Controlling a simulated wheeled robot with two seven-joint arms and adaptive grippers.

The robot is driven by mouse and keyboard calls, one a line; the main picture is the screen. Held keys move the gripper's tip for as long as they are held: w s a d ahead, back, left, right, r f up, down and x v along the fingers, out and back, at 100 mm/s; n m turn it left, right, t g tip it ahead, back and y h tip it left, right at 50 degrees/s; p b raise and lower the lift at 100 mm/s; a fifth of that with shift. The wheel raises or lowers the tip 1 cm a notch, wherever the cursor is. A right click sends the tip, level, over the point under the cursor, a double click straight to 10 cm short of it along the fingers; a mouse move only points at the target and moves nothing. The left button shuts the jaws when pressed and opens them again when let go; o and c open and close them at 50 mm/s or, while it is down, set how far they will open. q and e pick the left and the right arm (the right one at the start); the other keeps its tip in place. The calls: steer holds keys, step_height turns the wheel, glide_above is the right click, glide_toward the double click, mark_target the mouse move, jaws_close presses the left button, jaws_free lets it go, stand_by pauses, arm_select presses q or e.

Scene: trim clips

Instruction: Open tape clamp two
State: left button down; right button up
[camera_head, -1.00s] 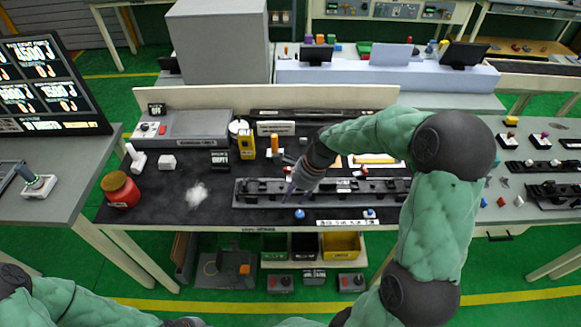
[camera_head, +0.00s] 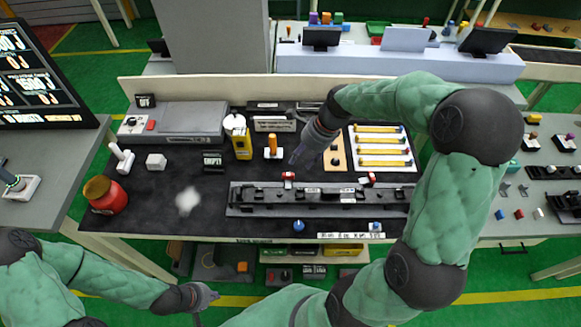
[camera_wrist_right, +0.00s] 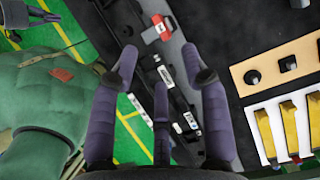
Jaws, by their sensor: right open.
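A long dark fixture rail (camera_head: 330,199) with black clamps and small white labels lies along the front of the bench mat. A red clamp part (camera_head: 288,176) stands at its back edge left of centre, and another red part (camera_head: 372,178) is further right. Which clamp is number two I cannot read. My right gripper (camera_head: 301,157) is open and empty, above the mat behind the rail. In the right wrist view its spread fingers (camera_wrist_right: 160,55) frame part of the labelled rail (camera_wrist_right: 175,85), with a red part (camera_wrist_right: 157,28) beyond. My left gripper (camera_head: 210,296) is low in front of the bench, its fingers unclear.
A board with yellow strips (camera_head: 382,149) and a tan plate (camera_head: 335,152) lie behind the rail on the right. A yellow bottle (camera_head: 242,146), red jar (camera_head: 105,196) and white fluff (camera_head: 188,200) are left. Two blue knobs (camera_head: 298,226) (camera_head: 375,226) sit along the front edge.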

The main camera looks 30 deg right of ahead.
mark_target(289, 175)
steer(key=b+x, duration=0.2)
steer(key=x, duration=0.8)
steer(key=shift+s, duration=0.1)
steer(key=shift+r, duration=0.1)
jaws_close()
